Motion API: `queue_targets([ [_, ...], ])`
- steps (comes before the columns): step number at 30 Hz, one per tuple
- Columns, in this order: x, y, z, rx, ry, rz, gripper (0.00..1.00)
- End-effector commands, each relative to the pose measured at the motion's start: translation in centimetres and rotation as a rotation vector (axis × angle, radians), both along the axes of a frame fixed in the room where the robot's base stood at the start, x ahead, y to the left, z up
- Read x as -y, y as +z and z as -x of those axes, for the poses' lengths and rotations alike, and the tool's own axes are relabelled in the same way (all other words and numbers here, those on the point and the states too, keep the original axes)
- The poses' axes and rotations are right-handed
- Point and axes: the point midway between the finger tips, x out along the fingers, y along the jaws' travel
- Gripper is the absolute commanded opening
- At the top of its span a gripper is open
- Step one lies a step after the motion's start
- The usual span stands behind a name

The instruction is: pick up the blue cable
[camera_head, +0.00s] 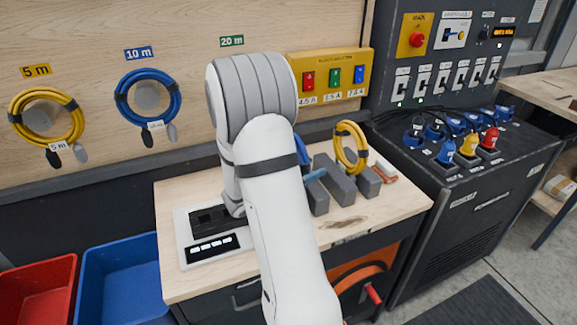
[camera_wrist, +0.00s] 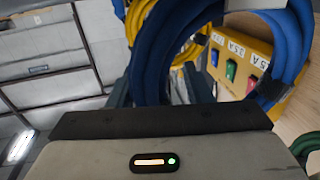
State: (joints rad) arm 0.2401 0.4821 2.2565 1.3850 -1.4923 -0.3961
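A blue cable coil (camera_head: 131,92) hangs on the wall under the 10 m label. More blue cable (camera_head: 302,150) shows on the bench, mostly hidden behind my arm. In the wrist view, thick blue cable loops (camera_wrist: 150,60) fill the space just ahead of my gripper (camera_wrist: 160,125), with another blue loop (camera_wrist: 293,45) at the right. I cannot tell whether these loops are one coil. My gripper is hidden behind my arm in the head view. Its fingers do not show clearly in the wrist view, so I cannot tell whether it grips the cable.
A yellow coil (camera_head: 351,148) stands at the grey blocks (camera_head: 334,180) on the bench (camera_head: 345,230). Another yellow coil (camera_head: 46,117) hangs at the left. The yellow switch panel (camera_head: 331,75) is behind the bench. Red (camera_head: 35,292) and blue (camera_head: 122,280) bins stand at lower left.

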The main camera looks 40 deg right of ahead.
Motion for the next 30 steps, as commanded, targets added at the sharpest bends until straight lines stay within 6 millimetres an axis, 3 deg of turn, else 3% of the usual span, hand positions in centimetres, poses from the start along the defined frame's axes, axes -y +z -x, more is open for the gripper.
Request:
queue_targets([
  [16,0.02,-0.05,-0.03,0.000,0.001,-0.001,0.00],
  [30,0.04,0.12,-0.12,0.006,0.002,0.001,0.00],
])
